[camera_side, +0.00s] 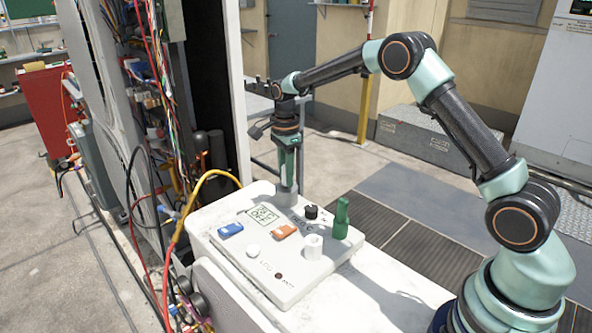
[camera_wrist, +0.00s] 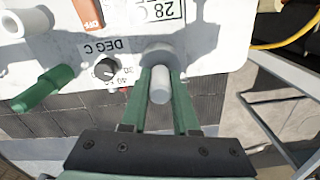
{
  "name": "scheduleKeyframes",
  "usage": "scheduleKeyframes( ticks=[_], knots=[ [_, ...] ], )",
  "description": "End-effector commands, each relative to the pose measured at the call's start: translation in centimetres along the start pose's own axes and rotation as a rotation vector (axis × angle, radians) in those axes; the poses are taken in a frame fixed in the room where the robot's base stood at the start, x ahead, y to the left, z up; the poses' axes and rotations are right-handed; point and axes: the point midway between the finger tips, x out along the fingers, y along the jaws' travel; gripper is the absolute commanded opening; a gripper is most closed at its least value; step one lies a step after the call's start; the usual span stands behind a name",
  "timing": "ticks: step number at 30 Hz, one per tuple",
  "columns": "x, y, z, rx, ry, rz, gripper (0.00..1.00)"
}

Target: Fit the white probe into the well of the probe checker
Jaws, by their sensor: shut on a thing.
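The white probe (camera_wrist: 160,88) is between the two green fingers of my gripper (camera_wrist: 160,95) in the wrist view. My gripper is shut on it. In the side view my gripper (camera_side: 287,178) points down over the far corner of the probe checker (camera_side: 235,262), a pale panel box. A light grey round collar (camera_side: 286,196) stands there under the fingertips; it also shows in the wrist view (camera_wrist: 158,52), in line with the probe's far end. The fingers hide most of the probe in the side view. I cannot tell how far the probe is inside the collar.
The panel carries a display (camera_side: 263,214), a blue switch (camera_side: 230,230), an orange switch (camera_side: 284,231), a black knob (camera_side: 311,211) and a hollow white cylinder (camera_side: 313,248). A green upright piece (camera_side: 341,218) stands near my gripper. An open wiring cabinet (camera_side: 150,110) and a yellow cable (camera_side: 205,178) are at left.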

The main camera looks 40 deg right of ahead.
Motion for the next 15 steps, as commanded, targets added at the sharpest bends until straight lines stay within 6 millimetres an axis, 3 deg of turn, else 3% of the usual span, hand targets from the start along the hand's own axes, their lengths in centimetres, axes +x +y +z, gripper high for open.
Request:
scheduleKeyframes(
  ticks=[11, 12, 15],
  knots=[
    [0.57, 0.01, 0.00, 0.000, 0.000, 0.000, 0.00],
    [0.61, 0.01, 0.00, 0.000, 0.000, 0.000, 0.32],
    [0.58, 0.01, 0.00, 0.000, 0.000, 0.000, 0.63]
  ],
)
